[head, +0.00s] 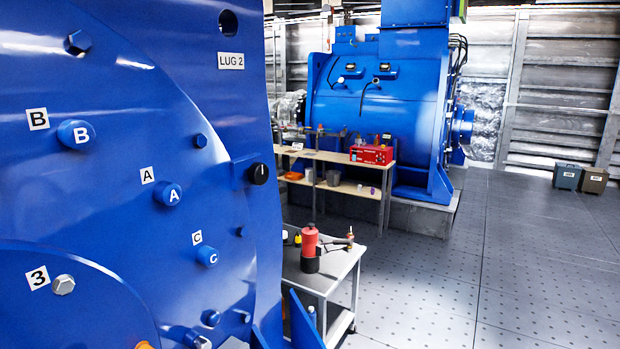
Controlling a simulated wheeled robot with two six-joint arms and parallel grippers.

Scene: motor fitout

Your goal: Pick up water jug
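I cannot make out a water jug for certain. A small blue container (312,314) shows partly on the lower level of the cart, mostly hidden by the cart top and the blue machine edge; I cannot tell what it is. A red and black cylinder (310,249) stands upright on the cart's top. Small items on the far bench are too small to identify. Neither of my grippers is in view.
A large blue machine (120,190) with lettered bolts fills the left foreground. The grey cart (338,270) stands just right of it. Behind are a wooden bench (345,158) with a red box (371,154) and a blue motor (385,110).

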